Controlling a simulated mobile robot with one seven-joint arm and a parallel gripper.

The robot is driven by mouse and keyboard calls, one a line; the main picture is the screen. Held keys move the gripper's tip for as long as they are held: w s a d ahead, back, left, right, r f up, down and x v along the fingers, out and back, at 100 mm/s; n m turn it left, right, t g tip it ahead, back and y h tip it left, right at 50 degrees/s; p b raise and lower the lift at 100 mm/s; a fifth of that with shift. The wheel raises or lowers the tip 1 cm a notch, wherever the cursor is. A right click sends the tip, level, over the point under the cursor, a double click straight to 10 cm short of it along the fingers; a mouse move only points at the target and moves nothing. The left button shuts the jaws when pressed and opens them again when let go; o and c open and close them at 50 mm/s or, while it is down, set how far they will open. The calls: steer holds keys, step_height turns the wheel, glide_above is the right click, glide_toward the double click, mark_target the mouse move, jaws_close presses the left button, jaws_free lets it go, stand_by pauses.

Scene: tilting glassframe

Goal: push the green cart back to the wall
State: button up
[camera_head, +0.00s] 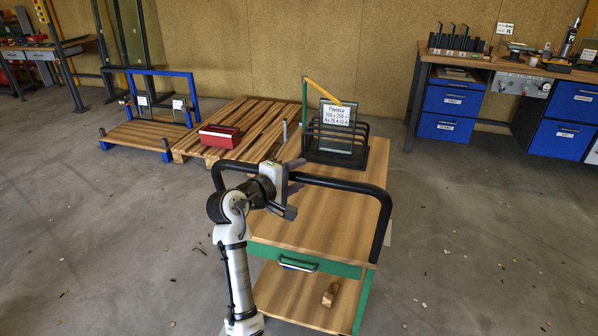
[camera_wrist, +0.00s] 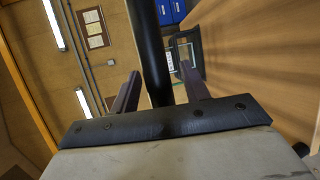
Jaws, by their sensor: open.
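The green cart (camera_head: 330,212) stands in the middle of the floor, with wooden shelves, a green frame and drawer front (camera_head: 300,262). Its black handle bar (camera_head: 350,186) runs along the near side; it also shows in the wrist view (camera_wrist: 150,45). My gripper (camera_head: 290,194) is at the left part of this bar. In the wrist view my open gripper (camera_wrist: 158,76) has the bar between its two fingers. I cannot tell whether the fingers touch it. The tan wall (camera_head: 300,45) is behind, well apart from the cart.
A black rack with a sign (camera_head: 336,115) stands on the cart top, and a brown block (camera_head: 330,294) lies on the lower shelf. A wooden pallet (camera_head: 250,112) with a red box (camera_head: 220,136) lies close behind left. A workbench (camera_head: 500,66) stands right; floor between is clear.

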steer(key=shift+w+d+f, duration=0.1)
steer(key=shift+w+d, duration=0.3)
steer(key=shift+w, duration=0.05)
jaws_close()
